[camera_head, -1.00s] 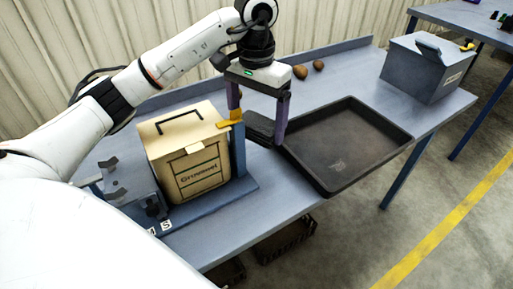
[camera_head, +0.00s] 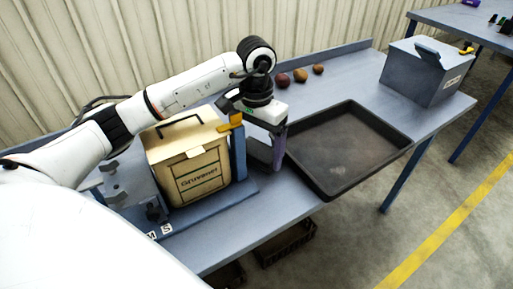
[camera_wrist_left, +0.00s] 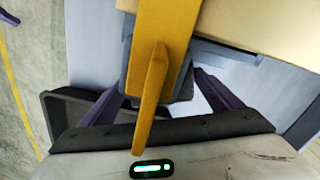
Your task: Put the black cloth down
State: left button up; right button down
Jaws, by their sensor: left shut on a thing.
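The black cloth (camera_head: 258,153) shows as a dark folded patch between the fingers of my left gripper (camera_head: 262,160). The left gripper is shut on it, low over the table (camera_head: 275,212), between the blue post (camera_head: 238,150) and the black tray (camera_head: 331,193). One purple finger shows at the right; the other is mostly hidden behind the post. I cannot tell whether the cloth touches the table. In the left wrist view, both purple fingers show with dark grey material between them, partly covered by a yellow lever (camera_wrist_left: 152,90). My right gripper is not in view.
A cream box (camera_head: 190,165) stands in a blue frame left of the gripper, very close. A yellow tab (camera_head: 230,123) tops the post. Several potatoes (camera_head: 300,75) lie behind the gripper. A grey-blue lidded bin (camera_head: 425,78) stands at the far right. The tray looks empty.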

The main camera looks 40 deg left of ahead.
aim_at(256, 151)
pick_arm(q)
jog(key=shift+f+b, duration=0.35)
jog(key=shift+f, duration=0.1)
jog(key=o, duration=0.8)
jog(key=shift+r, duration=0.25)
notch_tip(256, 151, up, 13)
jog(key=shift+f+p, duration=0.1)
jog(key=shift+p, duration=0.5)
